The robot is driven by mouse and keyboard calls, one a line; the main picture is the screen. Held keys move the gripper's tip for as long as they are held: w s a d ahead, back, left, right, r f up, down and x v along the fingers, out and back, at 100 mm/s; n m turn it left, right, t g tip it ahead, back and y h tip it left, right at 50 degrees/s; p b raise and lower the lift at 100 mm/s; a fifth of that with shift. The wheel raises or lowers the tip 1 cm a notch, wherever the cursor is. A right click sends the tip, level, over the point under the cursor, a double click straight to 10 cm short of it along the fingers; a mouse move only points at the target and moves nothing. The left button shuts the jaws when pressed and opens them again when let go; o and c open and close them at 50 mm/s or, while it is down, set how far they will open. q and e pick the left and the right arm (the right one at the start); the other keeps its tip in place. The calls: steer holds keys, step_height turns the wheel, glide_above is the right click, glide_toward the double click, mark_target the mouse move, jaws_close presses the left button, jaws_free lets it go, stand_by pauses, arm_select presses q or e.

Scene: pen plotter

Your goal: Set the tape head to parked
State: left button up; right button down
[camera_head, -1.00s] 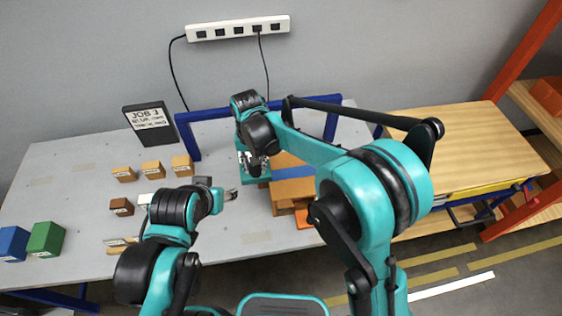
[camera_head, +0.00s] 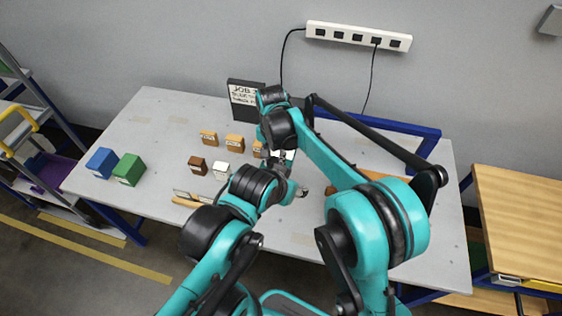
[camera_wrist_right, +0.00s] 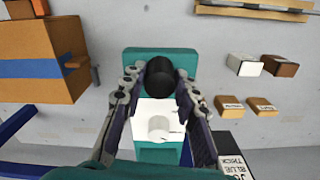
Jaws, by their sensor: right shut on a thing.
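In the right wrist view, a teal block (camera_wrist_right: 200,58) carries a black round knob (camera_wrist_right: 159,78). A white piece with a short white cylinder (camera_wrist_right: 158,127) sits close to the knob; I take this assembly to be the tape head. My right gripper (camera_wrist_right: 158,88) has its fingers closed around the knob. In the head view, my right gripper (camera_head: 281,160) is low over the table, and my arms hide most of the assembly. My left gripper (camera_head: 301,192) is just right of and nearer than the right one; its fingers are too small to read.
Small tan blocks (camera_head: 235,142) stand left of my right gripper. A job sign (camera_head: 245,98) stands behind. The blue gantry beam (camera_head: 385,122) runs behind my right arm. A cardboard box with a blue band (camera_wrist_right: 45,60) is at left in the wrist view. Green (camera_head: 129,169) and blue (camera_head: 102,162) blocks stand far left.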

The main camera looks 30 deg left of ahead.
steer(key=shift+a, duration=0.2)
steer(key=c, duration=1.3)
jaws_free()
steer(key=shift+o, duration=0.8)
steer(key=shift+s+a, duration=0.1)
steer(key=shift+a, duration=0.05)
steer(key=shift+r, duration=0.3)
step_height(320, 180, up, 11)
steer(key=shift+r, duration=0.2)
